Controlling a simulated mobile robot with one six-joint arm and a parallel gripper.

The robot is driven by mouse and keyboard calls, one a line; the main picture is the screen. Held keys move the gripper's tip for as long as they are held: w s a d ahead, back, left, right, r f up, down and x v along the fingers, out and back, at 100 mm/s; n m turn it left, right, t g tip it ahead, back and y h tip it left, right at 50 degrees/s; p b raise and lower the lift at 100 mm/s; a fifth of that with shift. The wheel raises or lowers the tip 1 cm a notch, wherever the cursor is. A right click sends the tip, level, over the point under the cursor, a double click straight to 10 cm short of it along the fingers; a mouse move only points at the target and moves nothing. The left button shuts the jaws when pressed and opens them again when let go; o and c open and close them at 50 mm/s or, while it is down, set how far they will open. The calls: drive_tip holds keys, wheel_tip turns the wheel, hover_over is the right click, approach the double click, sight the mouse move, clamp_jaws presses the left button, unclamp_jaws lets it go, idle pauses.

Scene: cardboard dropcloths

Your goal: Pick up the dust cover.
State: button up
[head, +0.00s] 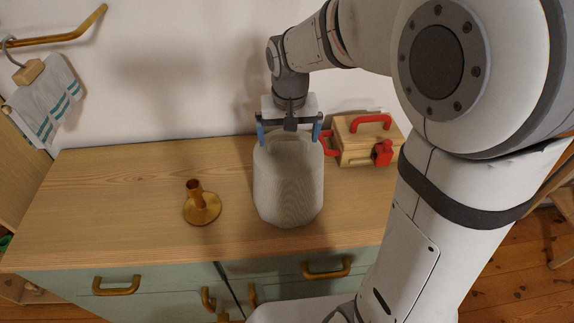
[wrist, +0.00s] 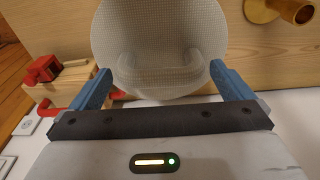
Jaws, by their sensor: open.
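The dust cover (head: 288,185) is a pale, woven-textured hood standing upright on the wooden cabinet top, with a handle-like ridge on its upper face. It also fills the upper middle of the wrist view (wrist: 160,50). My gripper (head: 290,138) is at the top of the cover, with its blue fingers spread wide. In the wrist view the open fingers (wrist: 160,88) lie on either side of the cover's near part. Whether they touch its sides I cannot tell. Whatever is under the cover is hidden.
A brass candlestick (head: 201,205) stands left of the cover. A wooden box with red handles (head: 365,140) sits close on the right, near the wall. A striped towel (head: 43,103) hangs at the far left. The cabinet top (head: 110,195) is clear on the left.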

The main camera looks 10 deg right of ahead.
drive_tip(key=shift+f, duration=0.45)
drive_tip(key=c, duration=1.1)
drive_tip(key=shift+c, duration=0.2)
